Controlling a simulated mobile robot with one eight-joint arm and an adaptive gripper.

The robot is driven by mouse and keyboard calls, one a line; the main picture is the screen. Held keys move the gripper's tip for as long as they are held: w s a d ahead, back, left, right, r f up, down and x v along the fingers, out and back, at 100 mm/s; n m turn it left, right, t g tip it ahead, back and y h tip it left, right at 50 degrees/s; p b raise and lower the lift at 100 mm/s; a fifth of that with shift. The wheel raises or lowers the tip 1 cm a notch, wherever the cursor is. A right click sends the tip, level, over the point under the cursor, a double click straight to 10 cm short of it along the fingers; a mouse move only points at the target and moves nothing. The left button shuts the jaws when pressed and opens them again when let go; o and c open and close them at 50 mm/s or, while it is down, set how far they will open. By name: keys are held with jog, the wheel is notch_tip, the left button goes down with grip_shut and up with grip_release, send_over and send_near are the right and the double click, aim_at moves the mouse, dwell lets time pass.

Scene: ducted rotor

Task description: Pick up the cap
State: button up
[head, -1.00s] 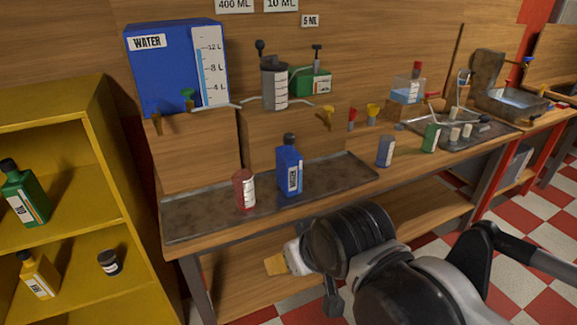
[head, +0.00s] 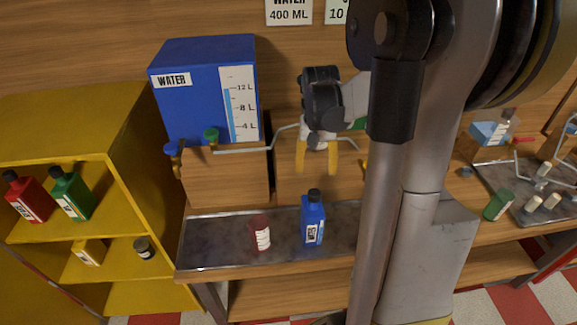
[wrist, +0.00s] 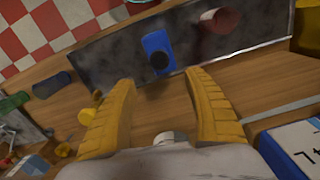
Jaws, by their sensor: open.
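A black cap (head: 314,195) sits on top of an upright blue bottle (head: 312,222), which stands on the metal tray (head: 212,240). In the wrist view the cap (wrist: 161,62) shows from above, beyond my fingertips, with the blue bottle (wrist: 156,42) below it. My gripper (head: 317,168) points down with its yellow fingers apart. It is above the cap in the head view, with a gap between, and holds nothing. The fingers also show open in the wrist view (wrist: 160,82).
A red container (head: 260,232) stands left of the bottle on the tray. The blue water tank (head: 200,95) and its taps are behind on the left. A yellow shelf (head: 125,165) holds several bottles. My arm hides part of the bench on the right.

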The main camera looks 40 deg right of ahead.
aim_at(315, 192)
jog(key=f, duration=0.2)
jog(key=f+b, duration=0.1)
jog(key=f, duration=0.1)
jog(key=shift+s+a+f, duration=0.2)
jog(key=shift+s+f+b, duration=0.2)
jog(key=shift+f+b, duration=0.65)
jog(key=shift+f, duration=1.9)
jog(key=c, duration=0.9)
